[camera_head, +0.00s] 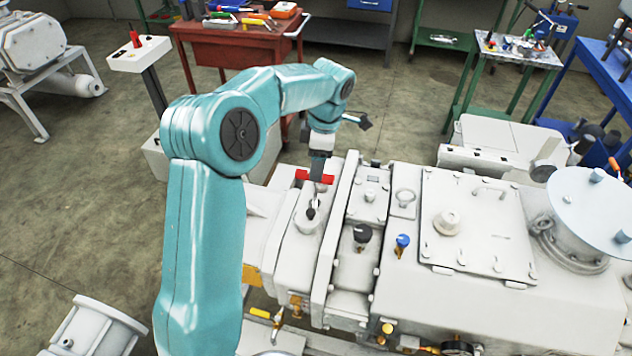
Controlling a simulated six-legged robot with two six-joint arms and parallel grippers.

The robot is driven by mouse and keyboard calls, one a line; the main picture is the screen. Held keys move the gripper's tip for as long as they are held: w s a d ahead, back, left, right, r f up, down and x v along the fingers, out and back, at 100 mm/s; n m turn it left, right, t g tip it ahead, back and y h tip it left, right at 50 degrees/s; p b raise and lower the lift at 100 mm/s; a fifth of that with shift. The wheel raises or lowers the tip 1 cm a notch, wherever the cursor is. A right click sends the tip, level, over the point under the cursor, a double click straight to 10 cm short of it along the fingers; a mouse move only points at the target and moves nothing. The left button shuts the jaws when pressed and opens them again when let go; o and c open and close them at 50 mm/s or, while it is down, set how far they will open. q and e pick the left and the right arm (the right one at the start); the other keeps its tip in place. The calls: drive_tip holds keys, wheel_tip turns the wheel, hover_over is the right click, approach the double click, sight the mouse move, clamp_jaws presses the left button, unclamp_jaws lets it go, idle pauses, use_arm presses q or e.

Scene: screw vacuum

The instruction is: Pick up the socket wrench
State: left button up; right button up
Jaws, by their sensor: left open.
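My left arm comes in from the left and bends over the pale pump machine. My left gripper (317,176) hangs downward at its end, low over the left part of the machine, open and apparently empty. A short red bar shows at its lower end; I cannot tell whether it is part of the gripper. A dark upright knob or tool head (311,209) stands on the machine just below it. I cannot make out the socket wrench for certain; several small tools lie on the red workbench (222,50) at the back. My right gripper is out of view.
The pale pump machine (480,310) fills the lower right, with black and blue knobs on top. A green stand (515,62) with tools and a blue table (612,85) stand at the back right. A white pedestal (137,52) stands at the upper left. Left floor is largely clear.

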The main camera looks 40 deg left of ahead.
sight(315, 191)
use_arm(q)
wheel_tip(315, 191, down, 2)
drive_tip(key=shift+w+f, duration=0.1)
drive_tip(key=shift+a+f, duration=0.1)
drive_tip(key=shift+f, duration=0.15)
drive_tip(key=f, duration=0.1)
drive_tip(key=f+p, duration=0.1)
drive_tip(key=f, duration=0.2)
drive_tip(key=shift+s+a+f, duration=0.15)
drive_tip(key=shift+s+f, duration=0.1)
drive_tip(key=shift+f, duration=0.15)
drive_tip(key=shift+s+r, duration=0.1)
drive_tip(key=shift+s, duration=0.05)
clamp_jaws()
